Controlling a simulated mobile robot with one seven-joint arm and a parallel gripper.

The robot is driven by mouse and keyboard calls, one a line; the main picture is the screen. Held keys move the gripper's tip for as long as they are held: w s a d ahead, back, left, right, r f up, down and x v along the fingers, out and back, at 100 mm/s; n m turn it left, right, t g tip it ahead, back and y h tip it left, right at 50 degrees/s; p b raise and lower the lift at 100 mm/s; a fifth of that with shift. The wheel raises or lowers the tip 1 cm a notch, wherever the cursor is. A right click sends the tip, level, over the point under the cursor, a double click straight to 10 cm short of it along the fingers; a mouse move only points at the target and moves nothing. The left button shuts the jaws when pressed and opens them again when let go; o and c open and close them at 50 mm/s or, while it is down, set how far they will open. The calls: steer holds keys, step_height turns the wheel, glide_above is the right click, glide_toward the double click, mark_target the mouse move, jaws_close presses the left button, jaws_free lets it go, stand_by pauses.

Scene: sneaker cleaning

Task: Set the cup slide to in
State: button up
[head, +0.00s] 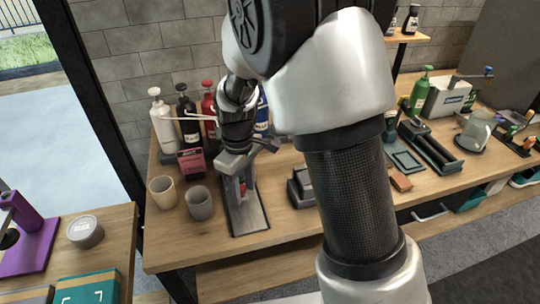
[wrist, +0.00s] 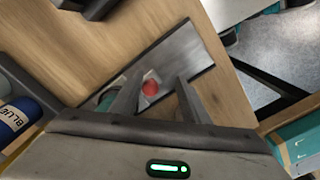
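A long grey metal plate (head: 246,216) with a dark border lies on the workbench; it looks like the base of the cup slide. A small red knob (head: 243,188) sits on it. In the wrist view the plate (wrist: 195,58) runs diagonally, with the red round knob (wrist: 150,88) between my fingers. My gripper (head: 241,184) points down over the plate. In the wrist view my gripper (wrist: 161,76) has its fingers apart, one on each side of the knob; I cannot tell whether they touch it. A beige cup (head: 162,193) and a grey cup (head: 199,203) stand left of the plate.
White, black and red bottles (head: 185,115) stand behind, near the brick wall. A dark block (head: 301,190) is right of the plate. A blue bottle (wrist: 14,118) shows at the wrist view's left edge. Bare wood (head: 215,245) lies along the bench's front.

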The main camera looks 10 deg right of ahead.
steer(key=s, duration=0.8)
steer(key=shift+s+d, duration=0.35)
steer(key=shift+s, duration=0.05)
steer(key=s+d+r+m+p, duration=0.1)
steer(key=d+r+p, duration=0.1)
steer(key=r, duration=0.9)
steer(key=s+d+r+m+t+p, duration=0.1)
steer(key=s+d+r+m+p, duration=0.1)
steer(key=r, duration=1)
steer(key=shift+t+y+p, duration=0.3)
steer(key=shift+y+p, duration=0.1)
steer(key=shift+p, duration=0.35)
steer(key=shift+w+d, duration=0.1)
